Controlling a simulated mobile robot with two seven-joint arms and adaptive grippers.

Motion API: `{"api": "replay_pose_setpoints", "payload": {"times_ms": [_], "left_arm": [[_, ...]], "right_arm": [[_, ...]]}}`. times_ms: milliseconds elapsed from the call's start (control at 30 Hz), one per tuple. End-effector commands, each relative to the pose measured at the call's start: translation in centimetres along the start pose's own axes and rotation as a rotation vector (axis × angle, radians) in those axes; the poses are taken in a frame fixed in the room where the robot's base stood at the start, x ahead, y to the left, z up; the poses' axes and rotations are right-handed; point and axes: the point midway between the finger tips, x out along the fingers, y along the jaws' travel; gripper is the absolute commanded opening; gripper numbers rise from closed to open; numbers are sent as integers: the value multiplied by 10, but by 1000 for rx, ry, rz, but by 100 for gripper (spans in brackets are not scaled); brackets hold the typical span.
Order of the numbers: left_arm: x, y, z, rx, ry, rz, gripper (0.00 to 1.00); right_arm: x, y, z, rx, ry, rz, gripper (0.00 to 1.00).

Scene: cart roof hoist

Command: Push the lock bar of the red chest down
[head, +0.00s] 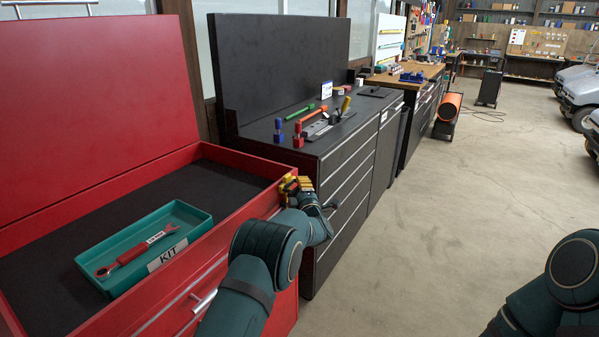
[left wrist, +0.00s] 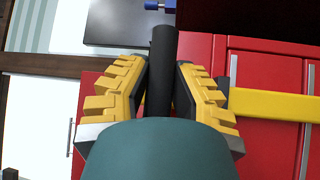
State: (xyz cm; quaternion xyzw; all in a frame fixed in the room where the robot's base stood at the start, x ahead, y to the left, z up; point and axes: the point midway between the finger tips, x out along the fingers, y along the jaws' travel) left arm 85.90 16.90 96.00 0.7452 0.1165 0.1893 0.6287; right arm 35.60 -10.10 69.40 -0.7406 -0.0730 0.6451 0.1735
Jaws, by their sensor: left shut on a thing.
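The red chest (head: 170,315) stands at the left in the head view with its lid (head: 90,80) raised. My left gripper (head: 297,185) is at the chest's right front corner. In the left wrist view its yellow-padded fingers (left wrist: 162,85) are shut around a dark round grip (left wrist: 163,50). A flat yellow bar (left wrist: 270,104) runs across the red drawer fronts beside the right finger; it looks like the lock bar. Where the grip joins the bar is hidden by the finger. My right gripper is out of view.
A teal tray (head: 190,217) labelled KIT holds a red-handled wrench (head: 135,252) inside the chest. A dark cabinet (head: 345,190) with coloured tools on top stands just beyond the corner. The floor (head: 450,230) to the right is clear.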

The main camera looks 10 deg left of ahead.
Motion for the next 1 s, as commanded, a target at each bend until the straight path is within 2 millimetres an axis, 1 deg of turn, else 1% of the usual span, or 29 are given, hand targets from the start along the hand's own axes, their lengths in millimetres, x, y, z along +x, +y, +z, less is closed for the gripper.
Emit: {"api": "replay_pose_setpoints", "payload": {"times_ms": [33, 200, 400, 667, 700, 767, 1000], "left_arm": [[0, -9, 0, 2, 1, -1, 0], [-2, -22, 2, 1, 2, 4, 0], [-3, -27, 3, 0, 2, 4, 0], [-3, -29, 3, 1, 0, 1, 0], [-3, -29, 3, 1, 0, 0, 35], [-3, -29, 3, 1, 0, 0, 55], [-3, -27, 4, 0, 0, 3, 55]], "right_arm": [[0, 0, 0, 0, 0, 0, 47], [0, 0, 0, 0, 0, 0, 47], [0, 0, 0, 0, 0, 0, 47], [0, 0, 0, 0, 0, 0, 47], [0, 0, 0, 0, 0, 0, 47], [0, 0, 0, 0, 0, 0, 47], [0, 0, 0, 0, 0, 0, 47]]}}
